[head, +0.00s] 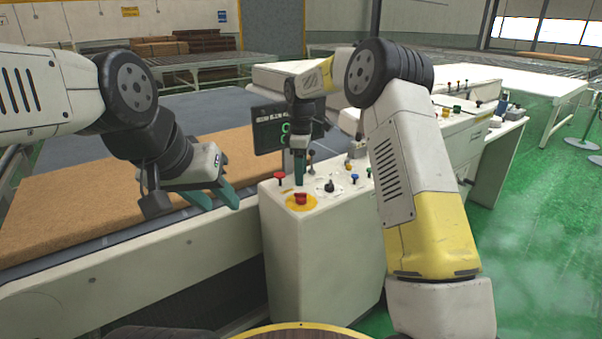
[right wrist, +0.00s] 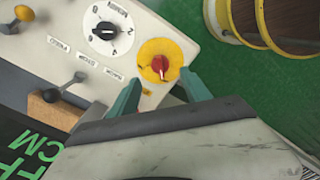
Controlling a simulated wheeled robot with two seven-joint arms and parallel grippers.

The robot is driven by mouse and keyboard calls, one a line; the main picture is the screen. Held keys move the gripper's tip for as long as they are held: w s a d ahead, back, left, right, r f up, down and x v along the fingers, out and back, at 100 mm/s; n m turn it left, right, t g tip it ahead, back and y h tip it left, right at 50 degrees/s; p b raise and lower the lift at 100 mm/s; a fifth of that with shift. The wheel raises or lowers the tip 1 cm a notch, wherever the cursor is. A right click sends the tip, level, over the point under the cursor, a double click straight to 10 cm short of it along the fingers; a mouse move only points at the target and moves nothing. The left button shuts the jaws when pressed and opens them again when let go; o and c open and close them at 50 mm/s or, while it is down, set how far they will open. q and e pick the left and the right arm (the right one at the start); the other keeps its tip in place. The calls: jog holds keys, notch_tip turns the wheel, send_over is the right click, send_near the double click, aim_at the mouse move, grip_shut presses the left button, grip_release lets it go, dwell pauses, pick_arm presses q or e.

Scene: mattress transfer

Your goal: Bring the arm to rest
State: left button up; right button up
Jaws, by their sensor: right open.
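My right arm reaches over the white control panel (head: 330,205). My right gripper (head: 299,172) points down above the panel beside the small screen. In the right wrist view its two teal fingers (right wrist: 160,88) are spread and empty. The red knob on a yellow ring (right wrist: 159,64) lies between and beyond the fingertips; contact cannot be judged. The same red knob (head: 301,198) shows in the head view. My left gripper (head: 222,204) hangs over the edge of the conveyor, its teal fingers apart with nothing between them. The brown mattress (head: 90,205) lies on the conveyor behind it.
A black selector dial (right wrist: 106,31) and a lever (right wrist: 62,87) sit near the red knob. A small dark screen (head: 270,128) stands at the panel's back edge. More white consoles (head: 465,135) stand behind. Green floor (head: 545,215) is open at the right.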

jog(key=s+d+r+m+t+y, duration=0.1)
jog(key=s+d+r+m+t, duration=0.1)
jog(key=s+d+r+m, duration=0.45)
jog(key=s+d+r+m+t, duration=0.1)
jog(key=s+d+r, duration=0.2)
jog(key=s+r, duration=0.6)
jog(key=s+d+m+t, duration=0.1)
jog(key=s+m, duration=0.3)
jog(key=s, duration=0.6)
jog(key=s+d+f+m+t+y, duration=0.1)
jog(key=s+d+m+t, duration=0.1)
jog(key=s, duration=0.8)
jog(key=shift+s+d+f+m, duration=0.2)
jog(key=shift+d+f+m, duration=0.1)
jog(key=shift+d+m, duration=0.7)
jog(key=shift+a, duration=0.15)
